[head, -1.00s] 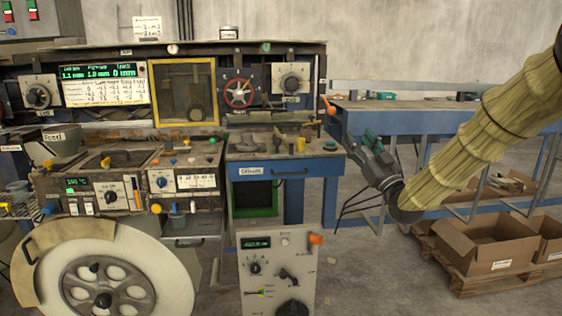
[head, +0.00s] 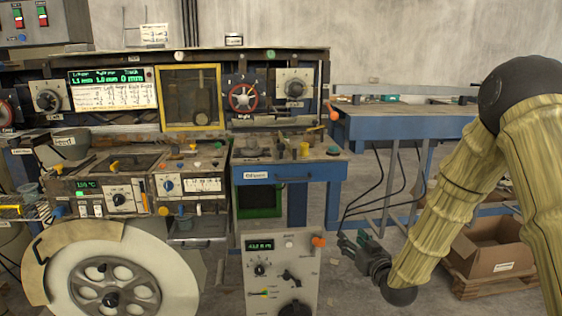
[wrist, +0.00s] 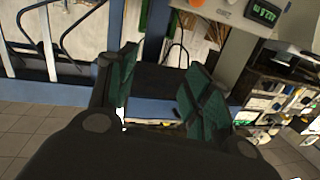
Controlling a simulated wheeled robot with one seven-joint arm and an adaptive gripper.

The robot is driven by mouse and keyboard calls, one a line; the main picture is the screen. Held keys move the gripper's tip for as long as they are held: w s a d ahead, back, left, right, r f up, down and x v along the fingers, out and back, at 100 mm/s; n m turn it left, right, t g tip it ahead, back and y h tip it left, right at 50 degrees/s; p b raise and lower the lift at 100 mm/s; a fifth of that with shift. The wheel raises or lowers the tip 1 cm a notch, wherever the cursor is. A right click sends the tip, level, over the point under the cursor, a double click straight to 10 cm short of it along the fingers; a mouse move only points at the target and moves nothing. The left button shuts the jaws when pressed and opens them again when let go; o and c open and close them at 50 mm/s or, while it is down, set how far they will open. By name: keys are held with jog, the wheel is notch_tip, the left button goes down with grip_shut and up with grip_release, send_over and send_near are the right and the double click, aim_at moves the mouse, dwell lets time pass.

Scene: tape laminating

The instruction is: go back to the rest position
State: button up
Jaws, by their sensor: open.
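My gripper (head: 352,243) hangs low in the head view, right of the grey control box and in front of the blue workbench. My arm folds down to it from the right, in a yellowish ribbed sleeve. In the wrist view the two green-padded fingers of my gripper (wrist: 158,100) stand apart with nothing between them. The gripper touches nothing that I can see.
The laminating machine (head: 200,60) fills the left, with a large white wheel (head: 160,270) low in front. The grey control box (head: 280,275) stands left of my gripper. A blue workbench (head: 400,125) is behind. A cardboard box (head: 490,250) lies on a pallet at right.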

jog(key=s+f+m+g+h+p, duration=0.25)
jog(key=s+f+g, duration=0.55)
jog(key=s+f, duration=1.65)
jog(key=s+f+g+h+p, duration=0.1)
jog(key=s+f+g, duration=0.3)
jog(key=s, duration=1)
jog(key=s+f+g+h+p, duration=0.1)
jog(key=s+f+g, duration=0.3)
jog(key=s, duration=1)
jog(key=shift+s+d+f, duration=0.15)
jog(key=shift+d, duration=0.25)
